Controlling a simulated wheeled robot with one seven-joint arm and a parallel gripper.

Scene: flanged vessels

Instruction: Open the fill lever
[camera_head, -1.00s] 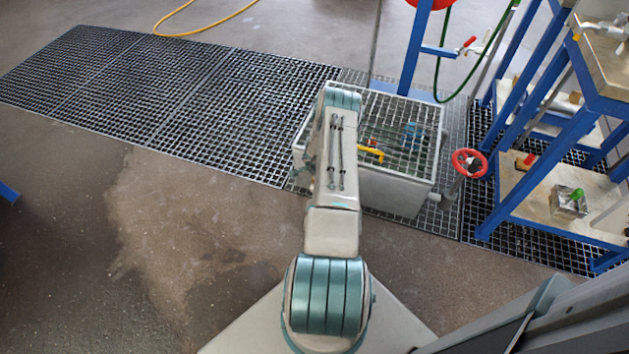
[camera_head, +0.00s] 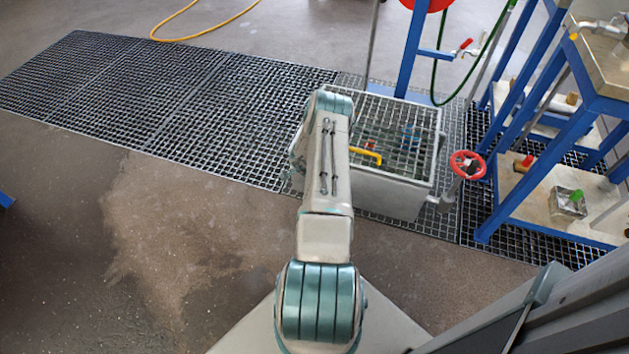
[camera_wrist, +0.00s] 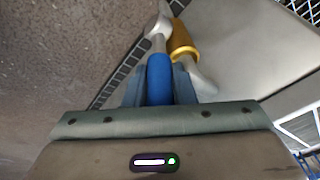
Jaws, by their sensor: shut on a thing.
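In the wrist view a blue lever handle (camera_wrist: 159,80) lies between the two fingers of my gripper (camera_wrist: 160,90), which is shut on it. The lever's grey metal shank (camera_wrist: 158,42) runs on toward the top of the picture. A yellow-orange sleeve (camera_wrist: 181,40) on a grey metal part sits just to the right, close to the shank. In the head view my own arm hides my gripper and the blue handle. No label shows which lever is the fill lever.
A grate-topped tank (camera_head: 390,190) stands right of my arm, with a yellow bar (camera_head: 365,155) at its top. A red handwheel (camera_head: 467,165) and a blue-framed stand (camera_head: 520,195) are further right. Floor grating (camera_head: 200,100) and open concrete lie to the left.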

